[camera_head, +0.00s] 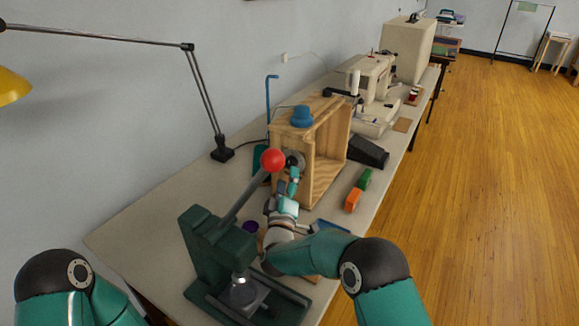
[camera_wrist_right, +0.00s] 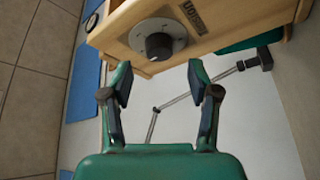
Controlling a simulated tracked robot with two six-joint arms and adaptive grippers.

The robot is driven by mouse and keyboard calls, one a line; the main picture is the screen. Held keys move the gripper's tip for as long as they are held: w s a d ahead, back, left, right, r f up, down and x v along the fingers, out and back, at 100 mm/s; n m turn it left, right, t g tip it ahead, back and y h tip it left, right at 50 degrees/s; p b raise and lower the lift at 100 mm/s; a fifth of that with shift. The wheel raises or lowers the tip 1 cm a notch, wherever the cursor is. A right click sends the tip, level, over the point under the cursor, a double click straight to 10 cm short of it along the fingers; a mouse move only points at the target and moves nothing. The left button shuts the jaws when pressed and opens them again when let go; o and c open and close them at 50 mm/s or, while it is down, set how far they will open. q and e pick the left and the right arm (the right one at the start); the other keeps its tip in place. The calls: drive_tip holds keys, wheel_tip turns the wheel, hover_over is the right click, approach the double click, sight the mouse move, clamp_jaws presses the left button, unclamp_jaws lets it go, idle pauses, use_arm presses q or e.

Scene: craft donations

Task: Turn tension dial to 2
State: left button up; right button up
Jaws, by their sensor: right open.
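The tension dial (camera_wrist_right: 159,46) is a dark round knob on a grey plate with marks, on the side of a wooden box (camera_wrist_right: 215,30). In the head view the dial (camera_head: 294,159) shows partly behind the red-knobbed lever. My right gripper (camera_wrist_right: 158,82) is open and empty. In the wrist view its two fingers stand apart, with the dial just beyond the tips and between them, not touching it as far as I see. In the head view the right gripper (camera_head: 291,182) is just below the dial. The dial's number is too small to read. My left gripper is out of view.
A green lever press (camera_head: 215,245) with a red ball (camera_head: 273,160) stands close by the right arm. A blue knob-like piece (camera_head: 301,116) is on top of the box. Green (camera_head: 364,179) and orange (camera_head: 352,200) blocks, a black pedal (camera_head: 367,152) and a sewing machine (camera_head: 372,85) lie beyond.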

sight(289, 165)
drive_tip(key=shift+x, duration=2.1)
